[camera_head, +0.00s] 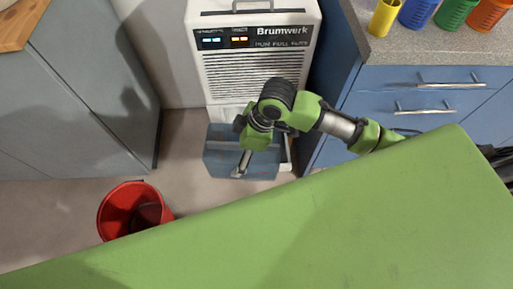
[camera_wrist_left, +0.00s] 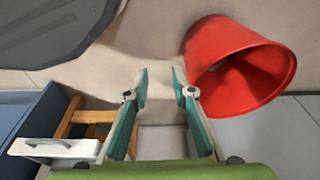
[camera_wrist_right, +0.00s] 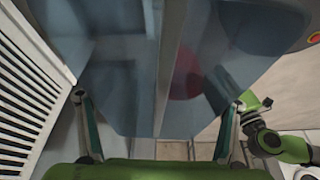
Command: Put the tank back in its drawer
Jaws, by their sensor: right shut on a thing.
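The tank, a translucent blue-grey box (camera_head: 218,160), is at the foot of the white Brumwerk machine (camera_head: 250,75). A white drawer edge (camera_head: 287,160) shows beside it, partly hidden by the tank and my arm. My right gripper (camera_head: 245,158) is over the tank and shut on it. In the right wrist view the tank (camera_wrist_right: 125,75) fills the space between the fingers. How far the tank sits in the drawer cannot be told. My left gripper (camera_wrist_left: 162,90) is open and empty in the left wrist view; it is hidden in the head view.
A red bucket (camera_head: 118,205) stands on the floor at left, and near the left fingers (camera_wrist_left: 245,65). Grey cabinets (camera_head: 80,90) are at left; blue drawers (camera_head: 420,100) are at right under a counter with coloured cups. Clear floor (camera_head: 180,150) lies left of the tank.

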